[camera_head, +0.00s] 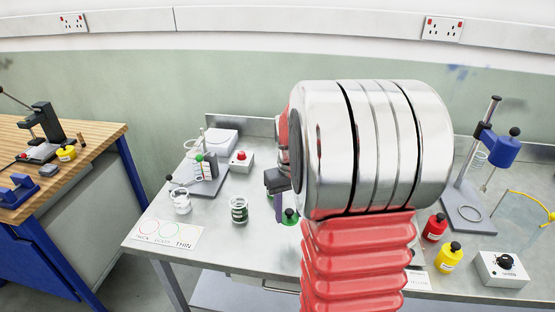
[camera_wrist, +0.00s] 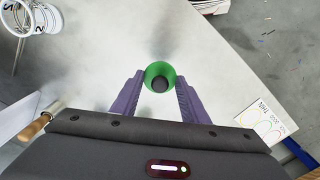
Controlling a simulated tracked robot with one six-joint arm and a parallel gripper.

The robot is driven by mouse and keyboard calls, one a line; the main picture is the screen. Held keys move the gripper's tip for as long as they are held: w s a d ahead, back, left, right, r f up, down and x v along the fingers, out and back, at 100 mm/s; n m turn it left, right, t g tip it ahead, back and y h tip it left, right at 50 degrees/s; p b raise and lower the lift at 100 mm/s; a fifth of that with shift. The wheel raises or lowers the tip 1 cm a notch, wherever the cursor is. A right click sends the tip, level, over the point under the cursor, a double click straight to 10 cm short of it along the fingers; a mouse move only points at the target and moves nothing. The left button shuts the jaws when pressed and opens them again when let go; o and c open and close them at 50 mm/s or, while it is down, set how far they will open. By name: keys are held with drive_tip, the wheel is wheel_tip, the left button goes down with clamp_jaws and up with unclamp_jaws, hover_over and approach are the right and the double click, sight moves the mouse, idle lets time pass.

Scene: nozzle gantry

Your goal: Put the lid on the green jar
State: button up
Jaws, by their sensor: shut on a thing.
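My gripper (camera_wrist: 159,80) has purple fingers, one on each side of a round green lid (camera_wrist: 160,72) with a dark knob, shut on it. The lid also shows in the head view (camera_head: 290,216), just right of a purple finger, beside my large silver arm link. A clear jar with green in it (camera_head: 239,211) stands open on the grey bench, left of the lid. Whether the lid is lifted clear of the bench is hard to tell. The far part of my gripper is hidden behind my arm in the head view.
The grey bench (camera_head: 215,255) holds another glass jar (camera_head: 181,202), a colour card (camera_head: 168,236), a stand (camera_head: 205,175) and a red-button box (camera_head: 241,160). Red (camera_head: 435,227) and yellow (camera_head: 449,257) bottles stand right of my arm. The bench between jar and card is clear.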

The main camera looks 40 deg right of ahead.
drive_tip(key=w+a+f+n, duration=0.1)
drive_tip(key=w+a, duration=0.4)
drive_tip(key=a, duration=0.3)
drive_tip(key=w+a+f+n, duration=0.1)
drive_tip(key=w+a+f, duration=0.1)
drive_tip(key=w+a, duration=0.3)
drive_tip(key=w+a+f+n, duration=0.1)
drive_tip(key=w+a, duration=0.5)
drive_tip(key=a, duration=0.7)
drive_tip(key=shift+a+f+n, duration=0.1)
drive_tip(key=shift+f+n, duration=0.2)
drive_tip(key=shift+f, duration=0.2)
